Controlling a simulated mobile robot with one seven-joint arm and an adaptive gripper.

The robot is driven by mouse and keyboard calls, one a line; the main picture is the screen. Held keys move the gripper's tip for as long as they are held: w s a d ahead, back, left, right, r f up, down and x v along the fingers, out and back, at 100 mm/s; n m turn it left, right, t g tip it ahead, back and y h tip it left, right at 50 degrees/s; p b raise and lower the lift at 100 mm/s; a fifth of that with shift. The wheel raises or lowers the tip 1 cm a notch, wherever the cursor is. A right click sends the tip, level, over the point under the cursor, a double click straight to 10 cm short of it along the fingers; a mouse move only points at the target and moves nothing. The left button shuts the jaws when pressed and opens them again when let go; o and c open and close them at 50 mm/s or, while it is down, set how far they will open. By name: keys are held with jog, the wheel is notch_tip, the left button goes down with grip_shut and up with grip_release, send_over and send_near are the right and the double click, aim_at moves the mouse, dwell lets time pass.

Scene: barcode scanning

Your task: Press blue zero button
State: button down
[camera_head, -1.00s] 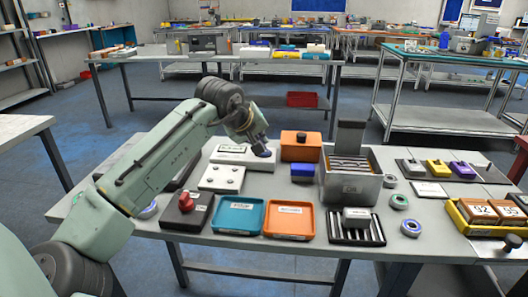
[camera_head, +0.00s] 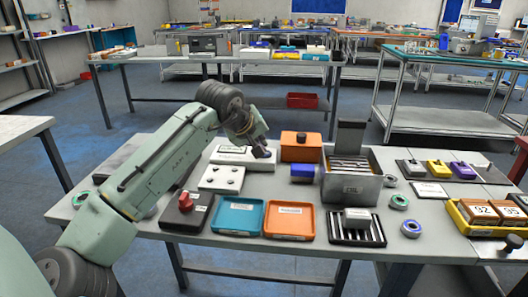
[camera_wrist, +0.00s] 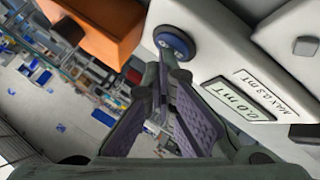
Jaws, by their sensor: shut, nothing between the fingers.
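An orange box (camera_head: 300,150) with a black knob stands right of the meter, close to my gripper. A blue block (camera_head: 303,173) lies in front of it. A metal bin (camera_head: 350,187) stands farther right.

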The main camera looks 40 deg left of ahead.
jog(key=shift+r+p, duration=0.6)
jog(key=shift+r, duration=0.15)
jog(key=shift+r, duration=0.1)
notch_tip(320, 180, up, 5)
jog(key=p, duration=0.4)
dwell(0.6)
